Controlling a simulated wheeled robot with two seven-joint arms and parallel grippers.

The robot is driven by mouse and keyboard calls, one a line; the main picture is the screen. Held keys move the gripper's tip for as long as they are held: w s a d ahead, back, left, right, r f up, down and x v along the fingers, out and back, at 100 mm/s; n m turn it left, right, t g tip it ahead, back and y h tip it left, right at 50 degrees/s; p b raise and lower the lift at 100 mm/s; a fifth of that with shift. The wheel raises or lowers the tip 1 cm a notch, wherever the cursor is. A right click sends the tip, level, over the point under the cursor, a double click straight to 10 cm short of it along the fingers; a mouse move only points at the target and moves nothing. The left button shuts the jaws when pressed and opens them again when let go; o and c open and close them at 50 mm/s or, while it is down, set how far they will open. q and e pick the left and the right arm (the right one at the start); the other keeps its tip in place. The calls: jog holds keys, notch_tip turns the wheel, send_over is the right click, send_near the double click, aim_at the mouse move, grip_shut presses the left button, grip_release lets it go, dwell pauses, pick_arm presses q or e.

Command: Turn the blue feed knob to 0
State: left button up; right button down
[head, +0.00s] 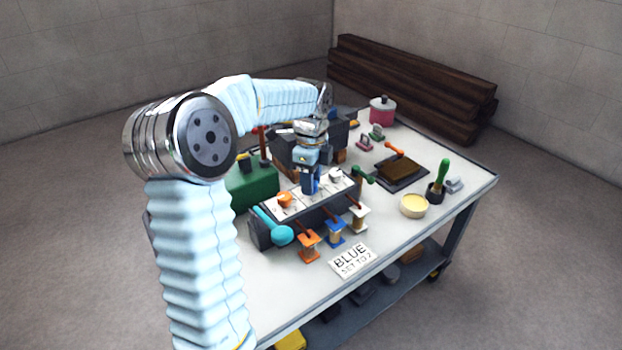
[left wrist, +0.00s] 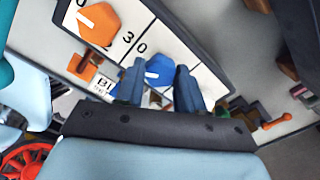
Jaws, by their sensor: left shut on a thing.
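The blue feed knob (left wrist: 158,72) sits on a white panel between orange and white knobs. My left gripper (left wrist: 160,88) is shut on it, one finger on each side; in the head view my left gripper (head: 311,188) reaches down to the panel from above. A white pointer mark shows on the knob, but I cannot tell which number it faces. Digits 3 and 0 show on the white panel (left wrist: 150,27) beside it. The orange knob (head: 285,199) is to the left, the white knob (head: 336,174) to the right. My right gripper is not in view.
A card (head: 353,260) reads BLUE, SET TO and an unclear figure. A turquoise-handled lever (head: 281,235) and orange, blue and white spools stand before the panel. A green box (head: 251,188) is at left. A cream bowl (head: 413,205) and dark tray are at right.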

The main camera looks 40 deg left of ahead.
pick_arm(q)
jog(key=m, duration=0.6)
jog(key=shift+m, duration=0.3)
dwell(0.4)
jog(key=o, duration=1)
jog(key=shift+o, duration=0.2)
notch_tip(320, 180, up, 14)
jog(key=shift+f, duration=0.1)
